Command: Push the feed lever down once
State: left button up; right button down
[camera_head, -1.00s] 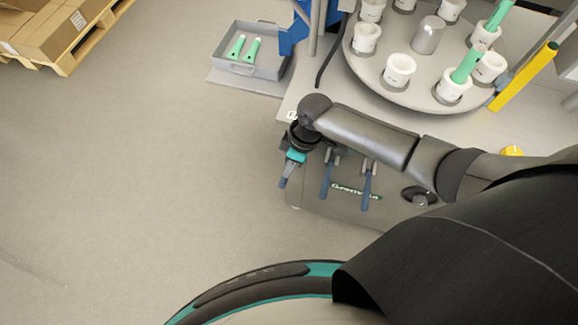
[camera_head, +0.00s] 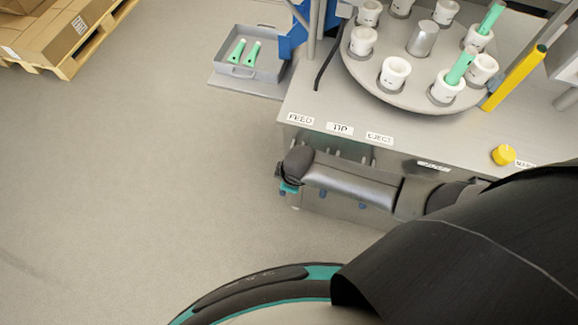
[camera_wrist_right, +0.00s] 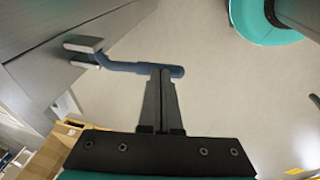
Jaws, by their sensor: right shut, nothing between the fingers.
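The FEED label (camera_head: 300,119) is the leftmost of three on the machine's front edge. In the right wrist view a blue lever (camera_wrist_right: 125,67) sticks out from a slotted bracket on the machine wall. My right gripper (camera_wrist_right: 162,72) is shut and empty, its fingertips right at the lever's free end, overlapping it in the picture. I cannot tell whether they touch. In the head view only a teal bit of that gripper shows. My left gripper is not in view.
TIP (camera_head: 340,128) and EJECT (camera_head: 379,138) labels are to the right, with two blue lever ends showing below my forearm. A round table (camera_head: 400,98) with white cups stands on the machine. A grey bin (camera_head: 258,75) is at the back left. The floor (camera_head: 130,190) is clear.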

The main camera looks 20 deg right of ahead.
jog(key=shift+s+a+f+t+h+b, duration=0.2)
jog(key=shift+f+t+h, duration=0.1)
jog(key=shift+f+t, duration=0.25)
jog(key=shift+s+a+f+t+h+b, duration=0.1)
jog(key=shift+s+f+t+h+b, duration=0.2)
jog(key=shift+f, duration=0.4)
notch_tip(320, 180, down, 2)
jog(key=shift+f+t+h+b, duration=0.1)
jog(key=shift+t+h+b, duration=0.45)
jog(key=shift+t, duration=0.2)
jog(key=shift+w+f+b, duration=0.15)
jog(key=shift+f+b, duration=0.35)
jog(key=shift+f, duration=0.25)
jog(key=shift+r, duration=0.1)
jog(key=shift+r+p, duration=0.8)
jog(key=shift+p, duration=0.15)
jog(key=shift+w, duration=0.1)
jog(key=shift+d, duration=0.1)
